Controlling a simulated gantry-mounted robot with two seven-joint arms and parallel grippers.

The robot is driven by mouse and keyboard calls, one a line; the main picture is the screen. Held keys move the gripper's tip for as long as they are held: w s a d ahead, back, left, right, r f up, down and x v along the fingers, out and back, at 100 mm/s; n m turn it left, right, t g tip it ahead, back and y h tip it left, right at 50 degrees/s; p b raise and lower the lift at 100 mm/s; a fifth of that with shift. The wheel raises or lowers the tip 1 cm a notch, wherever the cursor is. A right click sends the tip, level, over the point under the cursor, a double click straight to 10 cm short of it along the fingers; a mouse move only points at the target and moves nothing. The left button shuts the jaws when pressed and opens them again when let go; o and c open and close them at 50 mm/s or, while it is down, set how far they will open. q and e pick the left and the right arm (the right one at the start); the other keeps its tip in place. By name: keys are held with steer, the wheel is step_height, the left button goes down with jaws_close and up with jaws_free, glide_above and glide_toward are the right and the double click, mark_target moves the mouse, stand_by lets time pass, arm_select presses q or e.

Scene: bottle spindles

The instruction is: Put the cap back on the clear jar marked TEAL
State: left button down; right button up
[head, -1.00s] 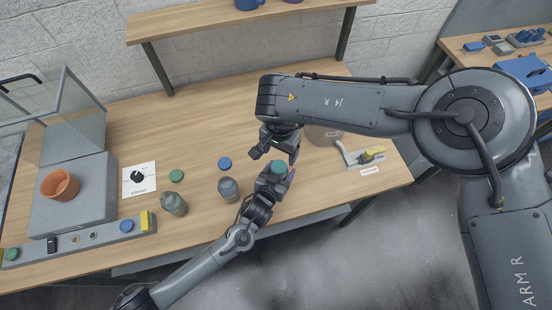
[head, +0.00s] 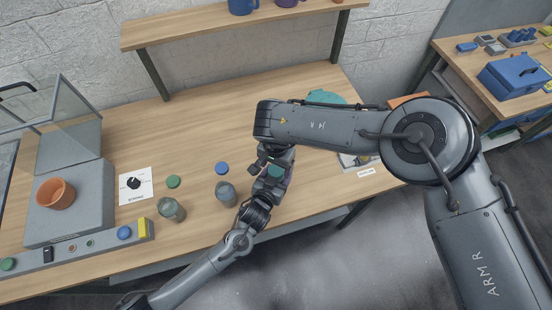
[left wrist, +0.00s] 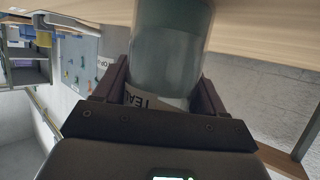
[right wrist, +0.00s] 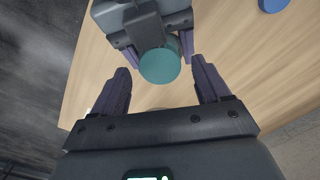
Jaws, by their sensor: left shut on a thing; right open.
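The clear jar (left wrist: 172,45) marked TEAL is held in my left gripper (left wrist: 163,92), which is shut around it; part of the label shows between the fingers in the left wrist view. A flat, round teal cap (right wrist: 160,65) covers the jar's top in the right wrist view; I cannot tell how firmly it sits. It also shows in the head view (head: 275,172). My right gripper (right wrist: 160,88) is open, with its fingers apart on either side of the cap's line and nothing between them. In the head view, the two grippers are close together above the table.
Two other jars (head: 172,209) (head: 226,193) stand uncapped to the left, with a green cap (head: 173,182) and a blue cap (head: 222,168) lying behind them. A grey station with an orange pot (head: 55,193) is at far left. A teal thing (head: 326,97) is partly hidden behind my right arm.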

steer(key=shift+f, duration=0.75)
steer(key=c, duration=1.1)
steer(key=m, duration=0.3)
steer(key=o, duration=1.2)
steer(key=shift+c, duration=0.2)
